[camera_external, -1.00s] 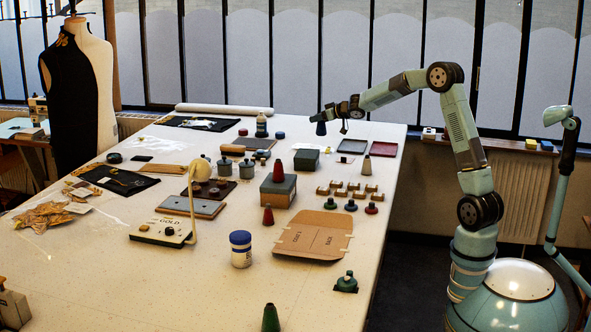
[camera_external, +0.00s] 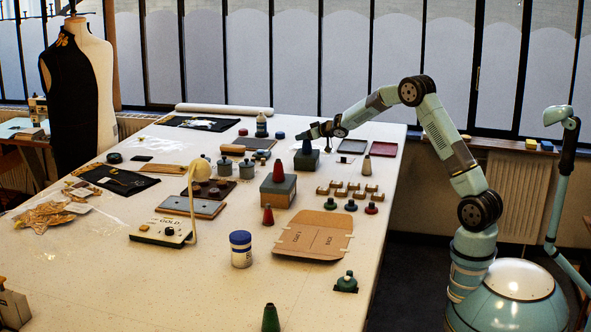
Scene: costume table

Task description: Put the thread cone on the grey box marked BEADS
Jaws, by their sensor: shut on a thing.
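My gripper (camera_external: 311,136) is shut on a dark blue thread cone (camera_external: 307,148) at the back right of the table. The cone is upright, with its base at or just above the top of a small dark box (camera_external: 306,160). I cannot tell whether it touches. No BEADS marking is readable on this box. A larger grey-green box (camera_external: 278,192) stands nearer the camera, with a red cone (camera_external: 279,172) on top. No marking is readable on it either.
Shallow trays, one dark (camera_external: 352,146) and one red (camera_external: 384,149), lie right of the small box. A pale-topped cone (camera_external: 366,167) and several brass pieces (camera_external: 347,188) stand in front. Another red cone (camera_external: 267,215) and a blue-lidded jar (camera_external: 241,249) are nearer the camera.

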